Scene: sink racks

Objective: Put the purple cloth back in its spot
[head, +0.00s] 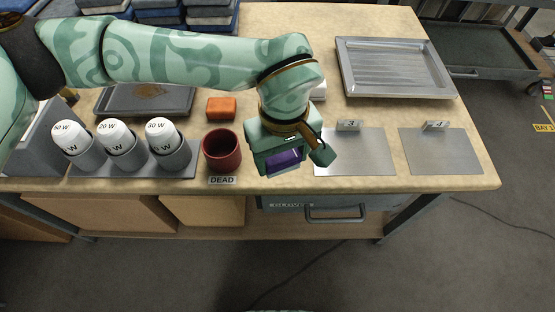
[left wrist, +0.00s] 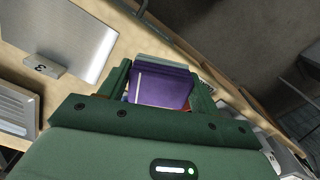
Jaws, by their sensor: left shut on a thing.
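The purple cloth (head: 285,162) is a flat folded piece held in my left gripper (head: 286,156), over the front edge of the table, right of the red cup. In the left wrist view the purple cloth (left wrist: 160,87) sits between the two green fingers of the left gripper (left wrist: 161,84), with a grey-green layer along its far side. The gripper is shut on it. Part of the cloth is hidden by the gripper in the head view. My right gripper is in neither view.
A red cup (head: 222,152) stands behind a DEAD label. Metal plates, one marked 3 (head: 365,160), another (head: 445,155), lie at the right. An orange block (head: 221,107), grey cups with white bulbs (head: 167,135), a metal tray (head: 440,85) and blue stacks (head: 210,14) are around. A drawer (head: 335,210) hangs below.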

